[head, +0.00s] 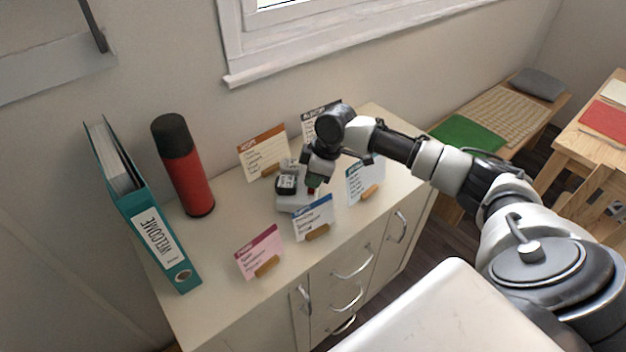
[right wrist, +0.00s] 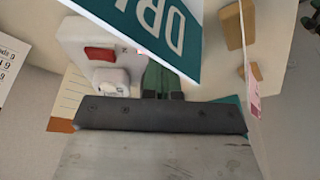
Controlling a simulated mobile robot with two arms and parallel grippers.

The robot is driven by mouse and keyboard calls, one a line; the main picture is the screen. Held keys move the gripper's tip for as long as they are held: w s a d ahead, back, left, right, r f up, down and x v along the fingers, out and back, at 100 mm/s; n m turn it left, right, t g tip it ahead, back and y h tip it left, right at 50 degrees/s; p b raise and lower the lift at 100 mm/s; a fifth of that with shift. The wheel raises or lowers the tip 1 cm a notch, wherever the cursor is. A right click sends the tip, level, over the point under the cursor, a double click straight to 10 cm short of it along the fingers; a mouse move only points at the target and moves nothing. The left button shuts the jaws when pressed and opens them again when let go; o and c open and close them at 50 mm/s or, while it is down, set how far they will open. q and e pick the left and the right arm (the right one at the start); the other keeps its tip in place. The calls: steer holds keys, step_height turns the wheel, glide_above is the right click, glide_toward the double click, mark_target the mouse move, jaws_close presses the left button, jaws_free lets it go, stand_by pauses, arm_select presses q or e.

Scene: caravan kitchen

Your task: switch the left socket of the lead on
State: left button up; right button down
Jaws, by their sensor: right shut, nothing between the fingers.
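The lead's pale socket block (head: 293,203) lies on the cabinet top among small standing cards. A dark plug-like piece (head: 287,183) sits on its left part, and a red switch (head: 311,191) shows at its right, close to my gripper. In the right wrist view the block (right wrist: 75,28) shows a red switch (right wrist: 100,53) beside a "2" mark, with a white round piece (right wrist: 112,80) below it. My right gripper (head: 313,182) is shut and empty, pointing down over the block's right part. I cannot tell whether its tips touch. Another switch is not clearly visible. My left gripper is out of view.
Cards surround the block: orange (head: 263,155), blue (head: 313,222), teal (head: 358,184) and pink (head: 258,254). A teal-headed card (right wrist: 150,30) crosses close to the wrist camera. A red flask (head: 186,175) and a teal binder (head: 152,230) stand left. The cabinet's front left top is clear.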

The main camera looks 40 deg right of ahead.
steer(key=r+p, duration=0.1)
steer(key=p, duration=0.1)
steer(key=r+p, duration=0.1)
steer(key=r, duration=0.1)
steer(key=r+p, duration=0.1)
steer(key=p, duration=0.1)
steer(key=shift+s+a+r+p, duration=0.15)
steer(key=shift+a+r+p, duration=0.05)
steer(key=shift+a+p, duration=0.1)
steer(key=s+a+b+v, duration=0.1)
steer(key=s+v, duration=0.1)
steer(key=v, duration=0.7)
steer(key=shift+r, duration=0.2)
steer(key=shift+a, duration=0.1)
